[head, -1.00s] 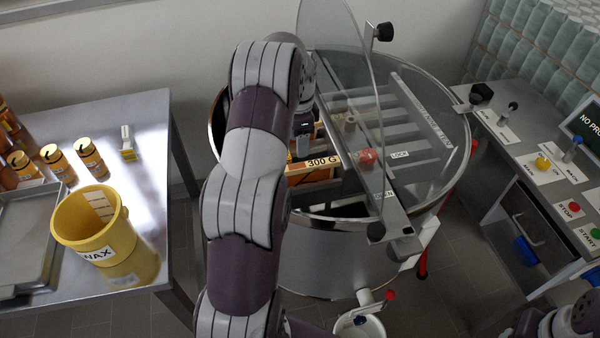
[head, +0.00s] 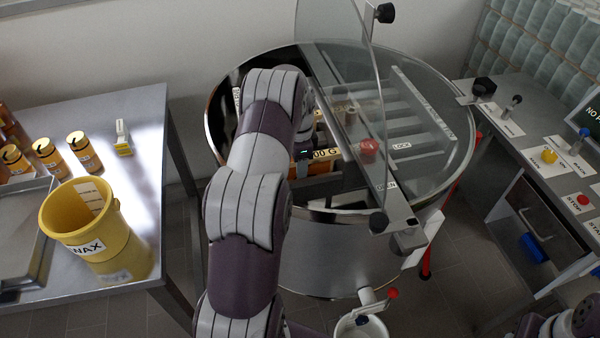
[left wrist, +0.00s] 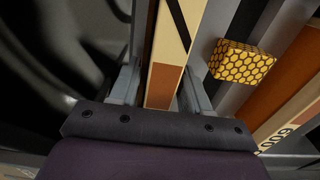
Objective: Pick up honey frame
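The honey frame is a wooden bar in the left wrist view (left wrist: 163,88), pale with a brown block and a dark stripe. My left gripper (left wrist: 162,92) has one finger on each side of it. The fingers look open, with a narrow gap at the left finger. In the head view the left gripper (head: 302,158) is down at the open half of the steel drum (head: 330,268), mostly hidden by my arm. A frame's wooden bar labelled "00 G" (head: 326,155) shows just right of it. My right gripper is out of view.
A yellow wax bucket (head: 80,220) stands on the left table. Yellow honeycomb (left wrist: 240,62) lies right of the gripper.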

